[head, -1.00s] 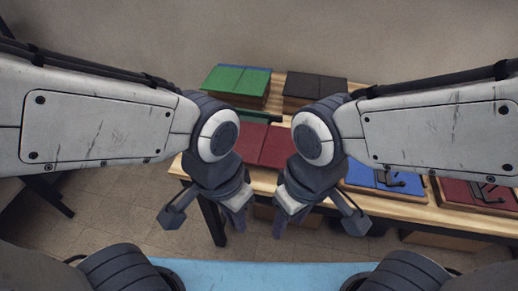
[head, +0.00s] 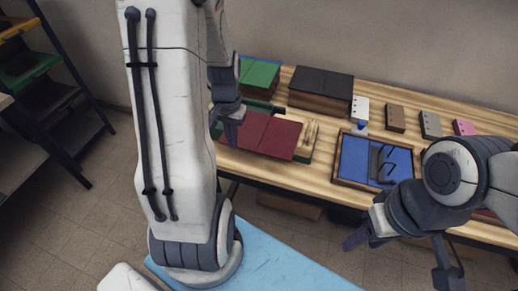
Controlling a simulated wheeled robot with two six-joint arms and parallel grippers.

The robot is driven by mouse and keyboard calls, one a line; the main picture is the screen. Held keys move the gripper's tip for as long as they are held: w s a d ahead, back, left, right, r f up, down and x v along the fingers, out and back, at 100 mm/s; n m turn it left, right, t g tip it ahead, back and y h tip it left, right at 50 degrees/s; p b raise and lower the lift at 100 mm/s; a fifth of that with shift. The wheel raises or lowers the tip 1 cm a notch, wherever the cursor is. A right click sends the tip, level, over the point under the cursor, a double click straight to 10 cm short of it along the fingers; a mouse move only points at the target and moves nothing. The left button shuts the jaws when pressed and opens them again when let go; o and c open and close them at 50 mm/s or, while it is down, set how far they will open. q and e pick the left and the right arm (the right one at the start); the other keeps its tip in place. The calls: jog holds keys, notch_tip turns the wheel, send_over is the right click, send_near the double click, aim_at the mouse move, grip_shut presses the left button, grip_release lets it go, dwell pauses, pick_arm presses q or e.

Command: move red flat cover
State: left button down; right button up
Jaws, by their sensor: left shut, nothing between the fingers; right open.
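A dark red flat cover (head: 270,136) with a seam down its middle lies near the table's left end in the head view. Its left part is hidden behind my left arm and gripper. My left gripper (head: 230,132) is shut and empty at the cover's left side; I cannot tell whether it touches the cover. My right gripper (head: 366,236) is open and empty in front of the table's front edge, low and to the right, well away from the cover.
The wooden table (head: 318,165) also bears a green cover (head: 260,74), a black cover (head: 321,83), a framed blue cover with dark handles (head: 358,156) and several small blocks. A dark shelf rack (head: 55,95) stands at the left.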

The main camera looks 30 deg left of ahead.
pick_arm(q)
jog(key=w+f, duration=0.1)
jog(key=f, duration=0.2)
jog(key=w+f+p, duration=0.1)
jog(key=f, duration=0.2)
jog(key=w+f, duration=0.1)
jog(key=f, duration=0.2)
jog(key=shift+w+a+f, duration=0.1)
jog(key=shift+a+f, duration=0.05)
jog(key=shift+f, duration=0.15)
jog(key=shift+w+a+f+p, duration=0.15)
jog(key=shift+w+p, duration=0.15)
jog(key=shift+w, duration=0.2)
pick_arm(e)
jog(key=shift+w+d+r, duration=0.1)
jog(key=shift+r, duration=0.7)
